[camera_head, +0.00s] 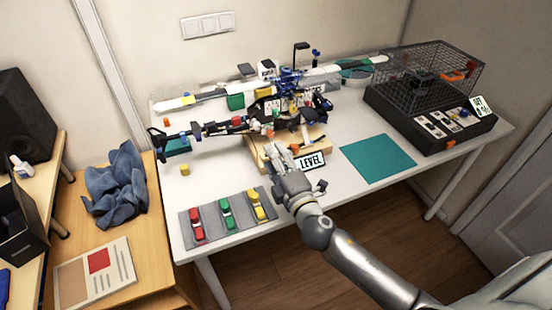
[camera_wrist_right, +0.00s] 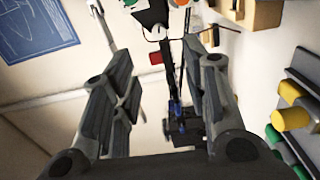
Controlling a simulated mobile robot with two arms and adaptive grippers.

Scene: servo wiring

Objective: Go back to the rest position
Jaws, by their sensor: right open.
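My right gripper (camera_head: 283,160) reaches in from the lower right in the head view and hovers at the front of the wooden block (camera_head: 257,153). In the right wrist view its two fingers (camera_wrist_right: 160,105) stand wide apart with nothing held between them. Behind it is the winged model (camera_head: 285,90) with its wiring, blue and black parts and long white wings. The LEVEL sign (camera_head: 311,161) stands just right of the gripper. My left gripper cannot be made out in the head view.
A grey tray (camera_head: 211,222) with red, green and yellow pieces lies at the table's front left. A teal mat (camera_head: 378,158) lies right of the sign. A black wire cage (camera_head: 428,75) stands at the right. A blue cloth (camera_head: 117,185) lies on the side desk.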

